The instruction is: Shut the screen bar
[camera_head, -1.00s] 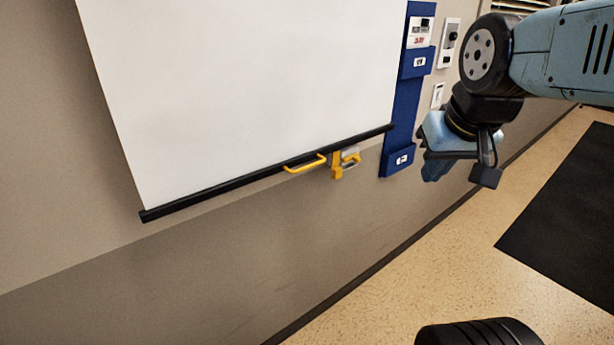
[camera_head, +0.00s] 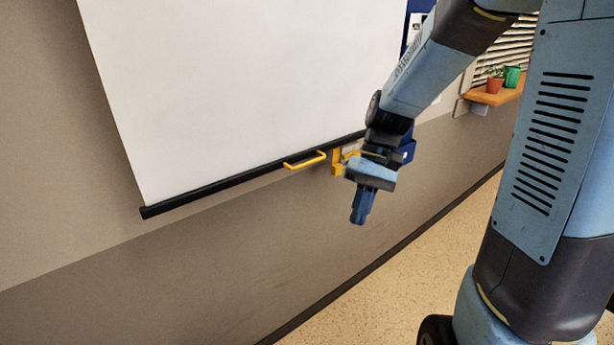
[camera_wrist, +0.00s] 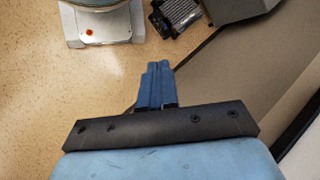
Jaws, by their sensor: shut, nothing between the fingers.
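The screen bar (camera_head: 230,185) is a black bar along the bottom edge of a pulled-down white screen (camera_head: 250,80) in the head view. A yellow handle (camera_head: 305,160) sticks out from the bar. A yellow catch (camera_head: 337,162) is on the wall just right of the handle, partly hidden by my arm. My gripper (camera_head: 360,218) is shut and empty, pointing down, to the right of the catch and below it in the picture, apart from the handle. In the wrist view my shut fingers (camera_wrist: 155,85) show over the floor; a dark bar edge shows at the far right.
A blue wall panel (camera_head: 408,148) is partly behind my arm. A wooden shelf (camera_head: 497,94) with a red pot (camera_head: 495,84) and a green pot (camera_head: 513,76) is at the upper right. The wall below the bar is clear.

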